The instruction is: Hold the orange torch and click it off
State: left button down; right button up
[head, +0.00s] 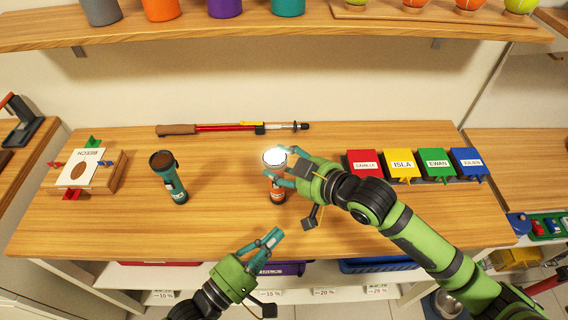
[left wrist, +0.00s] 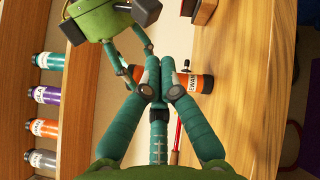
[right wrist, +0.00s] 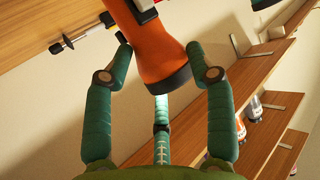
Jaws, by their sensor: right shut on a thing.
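The orange torch (head: 277,190) stands upright on the wooden table, its lens at the top glowing white. My right gripper (head: 287,172) is shut on it near the head. In the right wrist view the orange torch (right wrist: 163,45) lies between the fingers, its dark-rimmed head toward the palm. My left gripper (head: 272,238) is in front of the torch, apart from it, with its fingers together and nothing seen between them. In the left wrist view the labelled orange body (left wrist: 195,83) shows beyond the left fingertips (left wrist: 160,72).
A teal torch (head: 168,176) stands unlit to the left. A red pole (head: 225,128) lies at the back. A wooden stand (head: 88,172) is at far left. Red, yellow, green and blue name boxes (head: 401,165) line the right. An upper shelf (head: 200,32) overhangs the back.

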pick_arm(q)
jog(key=shift+w+f, duration=0.15)
jog(key=shift+w, duration=4.25)
jog(key=shift+w, duration=0.45)
jog(key=shift+w, duration=0.3)
jog(key=shift+s, duration=0.8)
jog(key=shift+s, duration=0.1)
jog(key=shift+s, duration=2.9)
pick_arm(e)
jog(key=o, duration=1.3)
